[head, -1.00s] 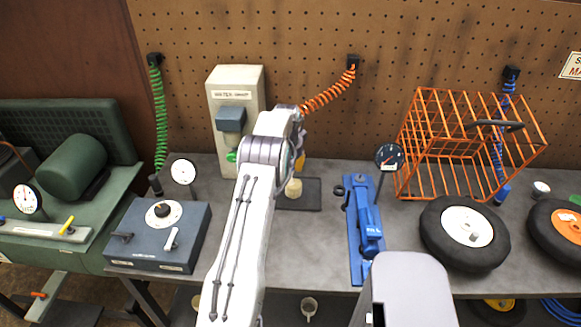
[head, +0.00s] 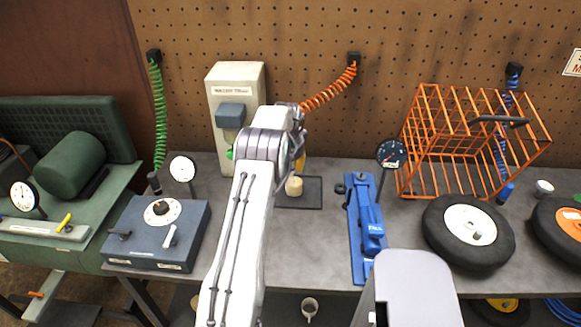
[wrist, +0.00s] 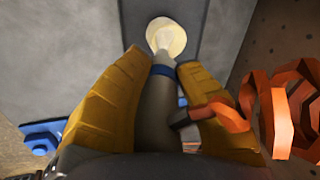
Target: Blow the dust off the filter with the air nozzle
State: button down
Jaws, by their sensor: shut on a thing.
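The filter (head: 294,187) is a small cream cylinder standing on a dark mat (head: 313,190) on the bench. In the wrist view the filter (wrist: 160,28) shows at the top centre, straight ahead of the nozzle. In the head view my arm hides the nozzle and most of my gripper (head: 300,160).
An orange coiled hose (head: 330,92) runs from the pegboard to my gripper. A beige dispenser box (head: 237,92) stands behind my arm. A blue tool (head: 366,230), a gauge (head: 391,153), an orange wire basket (head: 470,140) and a wheel (head: 468,232) stand to the right.

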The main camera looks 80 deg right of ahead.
jog(key=shift+r, duration=0.15)
jog(key=shift+r+p, duration=1.8)
jog(key=shift+r, duration=0.6)
